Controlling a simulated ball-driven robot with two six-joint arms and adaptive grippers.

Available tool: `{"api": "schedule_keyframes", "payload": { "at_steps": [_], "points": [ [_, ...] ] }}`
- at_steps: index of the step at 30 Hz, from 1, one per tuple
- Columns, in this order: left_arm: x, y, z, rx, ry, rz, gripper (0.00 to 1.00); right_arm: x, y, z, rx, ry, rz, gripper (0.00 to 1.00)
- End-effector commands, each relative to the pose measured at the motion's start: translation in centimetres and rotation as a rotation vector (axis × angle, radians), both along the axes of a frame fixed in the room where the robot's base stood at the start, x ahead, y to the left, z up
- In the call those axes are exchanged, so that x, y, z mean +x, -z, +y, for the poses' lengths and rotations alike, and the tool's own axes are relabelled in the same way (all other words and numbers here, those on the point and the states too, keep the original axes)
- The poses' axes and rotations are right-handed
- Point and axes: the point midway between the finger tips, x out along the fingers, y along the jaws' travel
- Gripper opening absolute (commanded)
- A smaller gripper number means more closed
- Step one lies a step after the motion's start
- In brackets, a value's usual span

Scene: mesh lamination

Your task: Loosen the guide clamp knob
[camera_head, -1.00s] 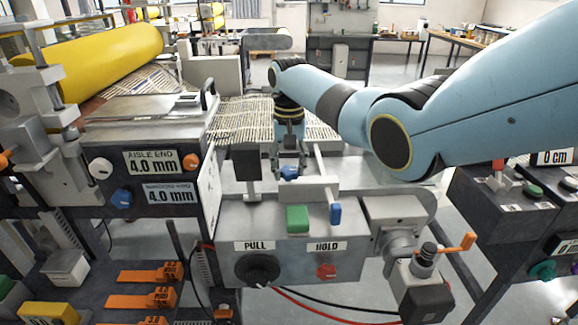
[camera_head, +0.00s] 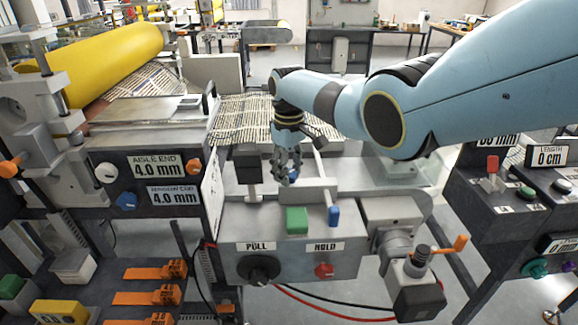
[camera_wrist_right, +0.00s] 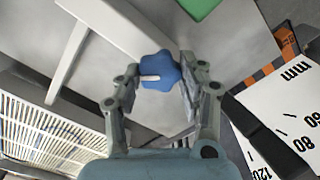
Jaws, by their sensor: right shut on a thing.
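The guide clamp knob is a blue, lobed knob (camera_wrist_right: 160,70) with a pale mark, seen between the fingers in the right wrist view. It also shows as a small blue spot (camera_head: 293,174) in the head view, partly hidden by the fingers. My right gripper (camera_head: 287,176) reaches down to it from above, behind the grey control box. In the right wrist view my right gripper (camera_wrist_right: 161,82) is shut on the knob, with a finger on either side. My left gripper is in neither view.
A pale upright guide bar (camera_wrist_right: 128,32) runs close beside the knob. A scale plate marked in mm (camera_wrist_right: 285,115) lies to the right in the wrist view. The control box (camera_head: 290,262) carries a green block (camera_head: 297,220) and a blue lever (camera_head: 334,215). Woven mesh (camera_head: 240,118) lies behind.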

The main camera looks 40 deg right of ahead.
Motion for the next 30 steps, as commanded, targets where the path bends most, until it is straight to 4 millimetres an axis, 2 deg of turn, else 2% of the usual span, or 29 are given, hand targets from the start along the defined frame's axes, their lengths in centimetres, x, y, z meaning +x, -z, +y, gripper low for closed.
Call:
{"api": "schedule_keyframes", "payload": {
  "at_steps": [18, 30],
  "points": [
    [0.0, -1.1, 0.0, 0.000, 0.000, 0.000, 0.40, 0.1, -0.1, 0.0, -0.001, -0.562, -0.003, 0.08],
    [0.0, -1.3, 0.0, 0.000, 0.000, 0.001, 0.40, 0.1, -0.1, 0.0, -0.001, -0.775, -0.004, 0.08]
  ]
}}
